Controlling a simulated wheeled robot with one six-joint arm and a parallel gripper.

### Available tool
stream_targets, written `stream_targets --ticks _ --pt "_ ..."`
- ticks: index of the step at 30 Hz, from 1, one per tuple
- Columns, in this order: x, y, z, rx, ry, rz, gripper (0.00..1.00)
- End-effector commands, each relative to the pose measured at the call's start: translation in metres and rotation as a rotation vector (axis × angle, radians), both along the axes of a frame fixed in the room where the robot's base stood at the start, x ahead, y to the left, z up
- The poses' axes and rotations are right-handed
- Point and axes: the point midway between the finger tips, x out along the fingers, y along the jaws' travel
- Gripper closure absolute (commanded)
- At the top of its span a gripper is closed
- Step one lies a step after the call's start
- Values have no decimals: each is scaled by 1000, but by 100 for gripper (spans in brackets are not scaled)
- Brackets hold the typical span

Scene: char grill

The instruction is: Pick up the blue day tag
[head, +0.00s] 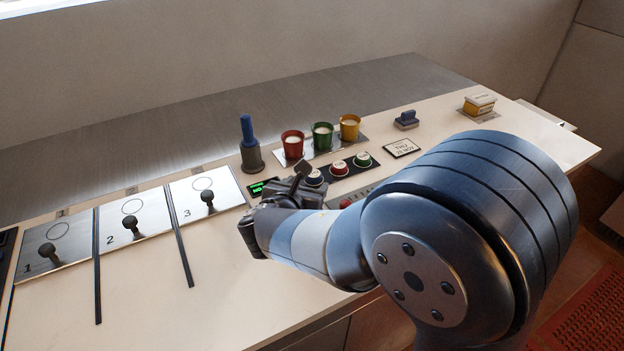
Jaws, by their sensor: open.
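A small blue block-shaped piece (406,116) sits on a dark base at the back right of the counter, behind a card reading THU and NOV. It looks like the blue day tag, though no writing on it can be read. My gripper (284,192) is over the middle of the counter, near the front row of round buttons, to the left of and nearer than the blue piece. It is open, clear of the blue piece, and I see nothing in it. My arm hides part of the counter's right front.
The date card (402,148) lies before the blue piece. Red (292,145), green (322,136) and yellow (349,127) cups stand left of it. A blue-handled tool (248,135) stands in a holder. A yellow box (479,104) is far right. Numbered lever plates (135,228) fill the left.

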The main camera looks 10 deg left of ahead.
Motion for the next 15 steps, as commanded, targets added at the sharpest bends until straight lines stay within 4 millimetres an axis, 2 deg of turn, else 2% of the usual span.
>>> stream_targets --ticks 6,15 --pt "30 -4 -14 -2 1 -1 39" --pt "38 -5 -16 0 0 0 39"
